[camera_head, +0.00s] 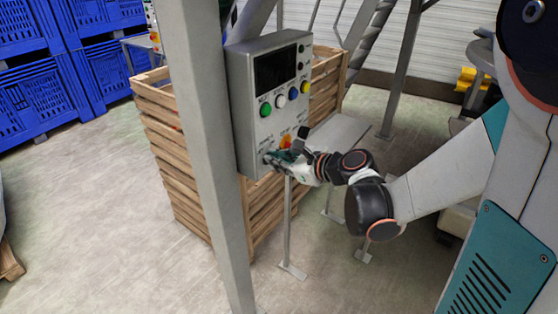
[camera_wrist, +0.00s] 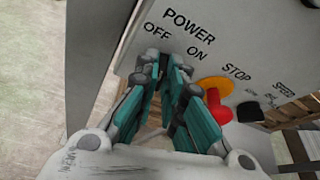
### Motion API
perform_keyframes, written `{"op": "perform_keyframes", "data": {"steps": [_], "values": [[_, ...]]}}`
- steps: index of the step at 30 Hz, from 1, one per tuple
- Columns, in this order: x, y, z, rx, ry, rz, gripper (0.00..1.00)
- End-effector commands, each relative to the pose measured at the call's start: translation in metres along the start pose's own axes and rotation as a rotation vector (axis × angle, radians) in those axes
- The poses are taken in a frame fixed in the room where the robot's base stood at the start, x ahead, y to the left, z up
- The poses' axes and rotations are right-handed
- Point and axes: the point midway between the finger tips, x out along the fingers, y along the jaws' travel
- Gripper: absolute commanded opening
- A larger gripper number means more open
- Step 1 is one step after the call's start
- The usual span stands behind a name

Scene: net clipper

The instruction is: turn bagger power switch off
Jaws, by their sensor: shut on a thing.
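The grey bagger control box (camera_head: 242,120) is fixed beside a metal post. My gripper (camera_head: 279,158) is at the lower left of its front face. In the wrist view the gripper's teal fingers (camera_wrist: 165,66) reach up to the panel just below the POWER label (camera_wrist: 188,28), with OFF at the left and ON at the right. The fingers are closed around the power switch, which they hide. I cannot see which way the switch points.
A red stop button (camera_wrist: 218,108) on a yellow base and a black speed knob (camera_wrist: 250,111) sit close to the right of the fingers. Green (camera_head: 265,109), white, blue and yellow buttons are higher up. Wooden crates (camera_head: 185,175) stand behind the box; a post (camera_head: 205,150) stands left.

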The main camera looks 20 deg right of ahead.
Motion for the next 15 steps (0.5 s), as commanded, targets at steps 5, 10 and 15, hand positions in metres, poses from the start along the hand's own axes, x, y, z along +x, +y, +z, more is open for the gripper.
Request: {"op": "perform_keyframes", "data": {"steps": [5, 10, 15], "values": [[0.0006, 0.0049, -0.0019, -0.147, 0.000, -0.060, 0.00], [0.0008, 0.0069, -0.0024, -0.269, 0.000, -0.110, 0.00], [0.0010, 0.0083, -0.0027, -0.361, 0.000, -0.148, 0.00]]}}
